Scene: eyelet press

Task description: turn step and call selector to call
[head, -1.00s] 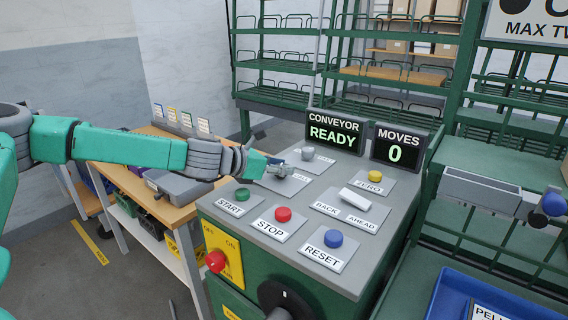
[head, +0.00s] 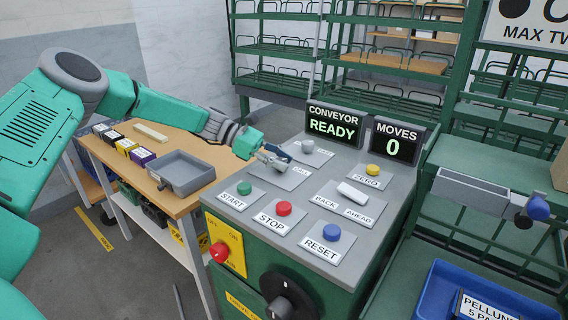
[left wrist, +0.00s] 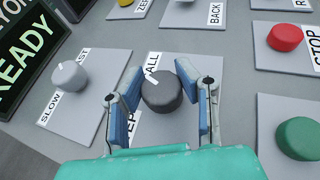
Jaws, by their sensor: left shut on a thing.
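The step and call selector is a round dark knob (left wrist: 162,92) on a grey plate, with a white mark. In the left wrist view the mark points up and left, toward the part of its label reading "ALL"; the "EP" end lies lower left, partly covered by a finger. My left gripper (left wrist: 162,105) has one finger on each side of the knob and is shut on it. In the head view my left gripper (head: 272,157) is over the selector's plate (head: 288,178) and mostly hides the knob. My right gripper is not in view.
Close by are the slow/fast knob (head: 308,146), green START (head: 244,187), red STOP (head: 284,208), blue RESET (head: 332,232) and yellow ZERO (head: 373,170) buttons, and a white back/ahead switch (head: 353,193). The displays read READY (head: 332,129) and 0 (head: 392,149).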

